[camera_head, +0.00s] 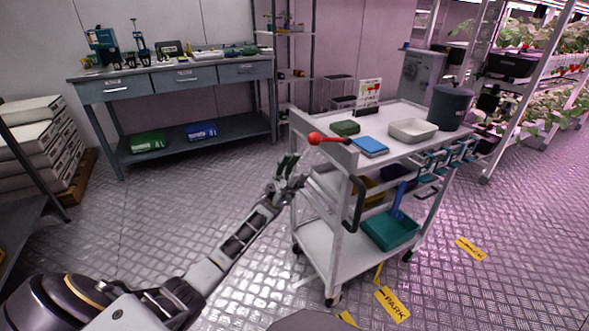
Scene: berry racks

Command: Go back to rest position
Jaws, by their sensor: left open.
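My left arm reaches in from the bottom left toward the middle of the head view. My left gripper (289,168) is open and empty, at the near left corner of the white cart (395,152). A red ball on a rod (314,138) shows just above and to the right of the fingers; whether they touch it I cannot tell. My right gripper is not in view.
A workbench (175,80) stands at the back left. Plant racks (530,80) stand at the right. The floor left of the cart is clear.

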